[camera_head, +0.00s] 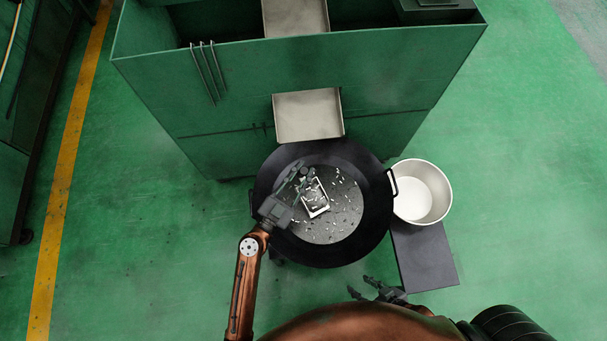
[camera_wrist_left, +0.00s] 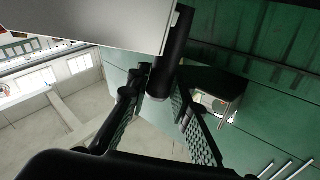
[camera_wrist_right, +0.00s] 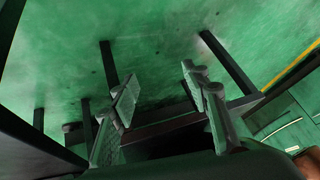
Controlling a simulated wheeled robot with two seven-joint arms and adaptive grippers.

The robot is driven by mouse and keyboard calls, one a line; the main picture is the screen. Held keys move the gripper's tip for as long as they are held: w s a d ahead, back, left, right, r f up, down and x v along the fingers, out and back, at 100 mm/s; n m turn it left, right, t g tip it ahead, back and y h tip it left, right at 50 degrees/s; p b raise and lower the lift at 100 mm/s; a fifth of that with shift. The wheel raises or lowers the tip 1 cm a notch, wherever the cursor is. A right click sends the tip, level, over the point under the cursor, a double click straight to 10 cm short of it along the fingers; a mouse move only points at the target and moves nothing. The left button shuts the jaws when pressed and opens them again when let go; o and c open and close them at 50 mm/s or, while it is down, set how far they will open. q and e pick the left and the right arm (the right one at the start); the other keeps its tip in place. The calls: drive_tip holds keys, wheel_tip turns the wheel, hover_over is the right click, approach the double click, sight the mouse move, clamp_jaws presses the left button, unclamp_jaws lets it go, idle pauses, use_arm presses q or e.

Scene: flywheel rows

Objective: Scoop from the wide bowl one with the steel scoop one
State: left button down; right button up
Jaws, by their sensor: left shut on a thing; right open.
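The wide bowl (camera_head: 374,216) is a large black pan in the middle of the head view, with a grey bed of material and scattered white bits in it. The steel scoop (camera_head: 316,197) is over or in that material, its white-edged pan also carrying white bits; I cannot tell how deep it sits. My left gripper (camera_head: 302,180) is above the bowl, shut on the scoop's dark handle. The left wrist view shows the handle (camera_wrist_left: 175,48) between the fingers and the scoop's pale metal (camera_wrist_left: 100,20). My right gripper (camera_head: 361,288) is open and empty, below the bowl.
A white round pot (camera_head: 422,192) stands right of the bowl, on or beside a dark stand (camera_head: 426,258). A green machine (camera_head: 300,85) with a metal chute (camera_head: 308,115) stands behind the bowl. Green floor is free to the left and right.

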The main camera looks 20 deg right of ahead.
use_arm(q)
drive_tip(key=shift+d+r+p, duration=0.1)
drive_tip(key=shift+r+p, duration=0.85)
drive_tip(key=shift+r, duration=1.25)
drive_tip(key=shift+r+p, duration=1.35)
drive_tip(key=shift+r, duration=1.15)
use_arm(e)
drive_tip(key=s+d+r+g, duration=0.2)
drive_tip(key=s+r+g, duration=0.1)
drive_tip(key=r, duration=0.4)
drive_tip(key=shift+s+d+r+g+h, duration=0.25)
drive_tip(key=shift+s+r+g+h, duration=0.15)
drive_tip(key=shift+s, duration=0.4)
